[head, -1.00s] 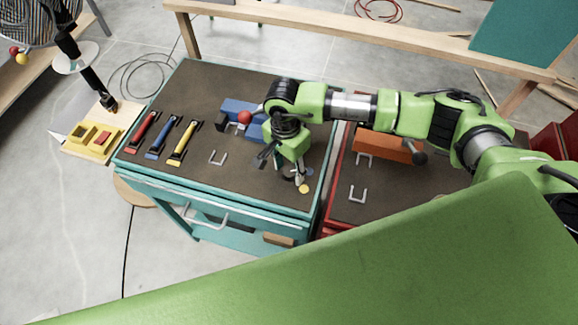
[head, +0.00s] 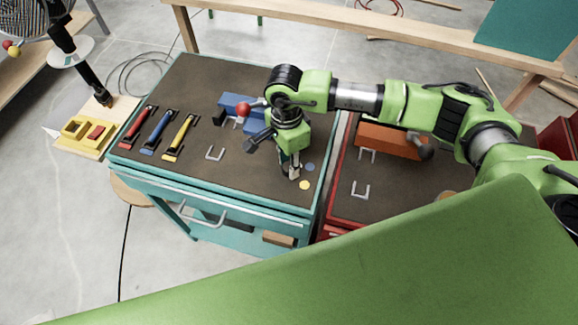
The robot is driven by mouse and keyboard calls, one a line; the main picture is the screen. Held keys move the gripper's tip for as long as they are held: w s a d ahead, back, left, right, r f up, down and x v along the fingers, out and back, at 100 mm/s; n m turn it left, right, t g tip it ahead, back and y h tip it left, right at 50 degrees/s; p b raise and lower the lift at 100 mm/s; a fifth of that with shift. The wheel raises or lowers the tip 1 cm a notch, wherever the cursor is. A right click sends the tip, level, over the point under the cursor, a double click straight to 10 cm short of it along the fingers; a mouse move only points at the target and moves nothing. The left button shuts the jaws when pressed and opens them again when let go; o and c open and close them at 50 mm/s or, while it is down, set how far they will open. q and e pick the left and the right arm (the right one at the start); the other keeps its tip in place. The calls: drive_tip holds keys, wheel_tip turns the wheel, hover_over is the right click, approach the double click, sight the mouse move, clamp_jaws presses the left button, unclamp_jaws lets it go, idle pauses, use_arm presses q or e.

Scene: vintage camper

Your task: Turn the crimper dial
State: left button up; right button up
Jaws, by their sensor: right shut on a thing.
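The crimper is a blue block (head: 243,104) with a red ball (head: 243,109) on the turquoise cart's dark top. My right gripper (head: 290,170) points down over the cart's front right part, to the right of and nearer than the blue block. It is shut on a small pale piece, apparently the dial, which its fingers mostly hide. My left gripper is not in view.
Red (head: 138,127), blue (head: 157,132) and yellow (head: 179,138) handled tools lie at the cart's left. An orange block (head: 385,141) sits on the red cart at right.

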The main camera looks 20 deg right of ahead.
drive_tip(key=m+b, duration=0.2)
drive_tip(key=m, duration=0.1)
drive_tip(key=m+b, duration=0.1)
drive_tip(key=b, duration=0.1)
drive_tip(key=shift+f, duration=0.25)
drive_tip(key=shift+d+r+m+b, duration=0.1)
drive_tip(key=shift+r+m+b, duration=0.1)
drive_tip(key=shift+m+b, duration=1.65)
drive_tip(key=shift+m+y+p, duration=0.3)
drive_tip(key=shift+m+p, duration=0.05)
drive_tip(key=shift+m, duration=0.1)
drive_tip(key=o, duration=1.1)
drive_tip(key=shift+r, duration=0.1)
drive_tip(key=r, duration=1.2)
drive_tip(key=shift+w+d, duration=0.2)
drive_tip(key=shift+w, duration=0.1)
